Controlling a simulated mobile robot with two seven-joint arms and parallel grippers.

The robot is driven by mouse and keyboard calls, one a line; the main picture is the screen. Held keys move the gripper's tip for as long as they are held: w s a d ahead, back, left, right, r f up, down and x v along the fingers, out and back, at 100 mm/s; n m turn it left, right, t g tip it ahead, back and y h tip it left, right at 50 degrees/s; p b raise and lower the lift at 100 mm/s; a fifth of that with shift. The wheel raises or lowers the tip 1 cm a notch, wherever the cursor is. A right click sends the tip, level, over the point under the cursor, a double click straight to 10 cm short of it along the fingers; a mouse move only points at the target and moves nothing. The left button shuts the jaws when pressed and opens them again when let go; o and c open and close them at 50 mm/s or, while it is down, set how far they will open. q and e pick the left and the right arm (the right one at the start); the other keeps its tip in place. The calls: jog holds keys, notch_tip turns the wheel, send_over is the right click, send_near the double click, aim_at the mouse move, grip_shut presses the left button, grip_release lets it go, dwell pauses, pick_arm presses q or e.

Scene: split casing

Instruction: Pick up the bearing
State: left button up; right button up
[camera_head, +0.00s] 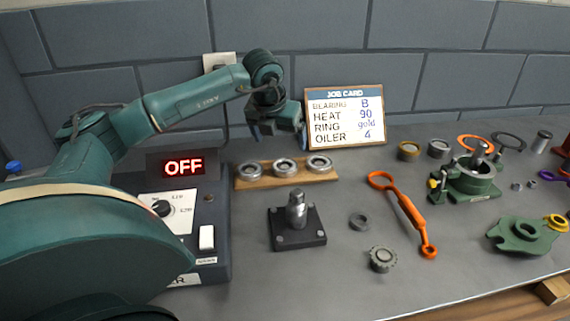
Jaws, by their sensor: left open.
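Three metal bearings lie in a row on a wooden rack (262,183) at the back middle of the bench: a left one (251,171), a middle one (284,167) and a right one (319,163). Any letters on the rack are too small to read. The job card (345,116) behind reads bearing B, heat 90, ring gold, oiler 4. My left gripper (278,132) is open and empty. It hangs above and behind the rack, left of the card, apart from the bearings. My right gripper is out of view.
A heater box (205,240) showing OFF stands left of the rack. A post on a black base (298,228) stands in front. A grey ring (359,222), a gear (382,259), an orange tool (408,211) and a green casing (468,182) lie to the right.

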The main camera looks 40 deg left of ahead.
pick_arm(q)
send_near(285, 166)
jog(key=shift+w+d+f, duration=0.1)
jog(key=shift+d+f, duration=0.2)
jog(key=shift+f, duration=0.35)
jog(key=shift+a+p+x, duration=0.15)
jog(key=shift+p+x, duration=0.15)
jog(key=shift+x, duration=1.3)
jog(key=shift+a+p+x, duration=0.15)
jog(key=shift+p+x, duration=0.1)
jog(key=shift+x, duration=1.35)
jog(key=shift+r, duration=0.1)
jog(key=shift+w+r, duration=0.1)
jog(key=c, duration=1.3)
